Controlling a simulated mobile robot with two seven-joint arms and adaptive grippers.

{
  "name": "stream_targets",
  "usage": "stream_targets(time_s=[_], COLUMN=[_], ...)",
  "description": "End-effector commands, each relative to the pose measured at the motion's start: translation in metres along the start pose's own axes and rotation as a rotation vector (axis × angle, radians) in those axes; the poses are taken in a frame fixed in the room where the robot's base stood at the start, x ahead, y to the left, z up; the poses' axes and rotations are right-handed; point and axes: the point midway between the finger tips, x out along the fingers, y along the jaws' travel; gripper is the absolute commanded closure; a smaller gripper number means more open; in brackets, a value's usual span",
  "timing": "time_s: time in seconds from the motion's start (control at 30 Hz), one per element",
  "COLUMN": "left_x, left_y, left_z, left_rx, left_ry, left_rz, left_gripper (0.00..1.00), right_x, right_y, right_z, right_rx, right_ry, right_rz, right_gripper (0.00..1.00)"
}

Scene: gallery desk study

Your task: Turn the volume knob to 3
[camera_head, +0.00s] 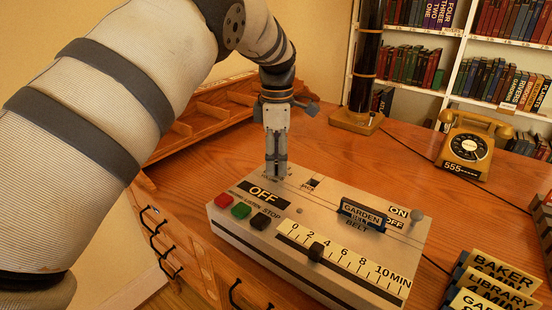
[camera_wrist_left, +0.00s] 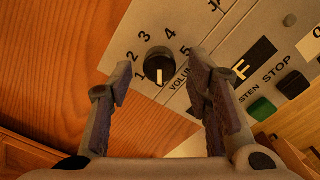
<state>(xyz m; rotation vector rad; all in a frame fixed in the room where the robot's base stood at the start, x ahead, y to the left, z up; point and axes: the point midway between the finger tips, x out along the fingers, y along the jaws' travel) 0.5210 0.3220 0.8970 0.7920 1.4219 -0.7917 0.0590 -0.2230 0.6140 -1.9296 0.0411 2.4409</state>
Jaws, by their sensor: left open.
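The volume knob (camera_wrist_left: 160,62) is a round black dial on the grey control box (camera_head: 228,222), inside a ring of printed numbers 1 to 5. Its white mark points toward the bottom of the left wrist view, past the 1 and away from the 3. My left gripper (camera_head: 277,172) points down over the box's far left corner and hides the knob in the head view. In the wrist view my left gripper (camera_wrist_left: 160,85) is open, with one finger on each side of the knob. I cannot tell whether the fingers touch it. My right gripper is not in view.
The box also carries red, green and black buttons (camera_head: 241,211), an OFF label, a slider (camera_head: 316,252) and a GARDEN BELT plate (camera_head: 362,215). A yellow telephone (camera_head: 465,147) and label blocks (camera_head: 493,285) stand to the right. A wooden rack (camera_head: 205,112) lies behind my arm.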

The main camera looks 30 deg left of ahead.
Motion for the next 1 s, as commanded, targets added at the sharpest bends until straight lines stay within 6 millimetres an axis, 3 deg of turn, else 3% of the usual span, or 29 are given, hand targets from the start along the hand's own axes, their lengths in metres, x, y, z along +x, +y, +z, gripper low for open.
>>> stream_targets(time_s=[0.33, 0.53, 0.57, 1.0], left_x=[0.0100, 0.0098, 0.0098, 0.0096], left_y=[0.0000, 0.0000, -0.0001, 0.0000], left_z=[0.0002, 0.0002, 0.0002, 0.0005], left_rx=[0.001, 0.001, 0.001, 0.086], left_ry=[0.000, 0.000, 0.000, -0.001], left_rz=[0.000, 0.000, 0.000, -0.001], left_gripper=[0.55, 0.98, 1.00, 1.00], right_x=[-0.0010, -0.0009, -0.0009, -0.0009], right_y=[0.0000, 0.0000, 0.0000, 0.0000], right_z=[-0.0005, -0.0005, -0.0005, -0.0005], right_rx=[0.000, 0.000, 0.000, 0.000], right_ry=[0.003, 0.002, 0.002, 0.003], right_rz=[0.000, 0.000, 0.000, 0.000], right_gripper=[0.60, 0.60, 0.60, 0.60])
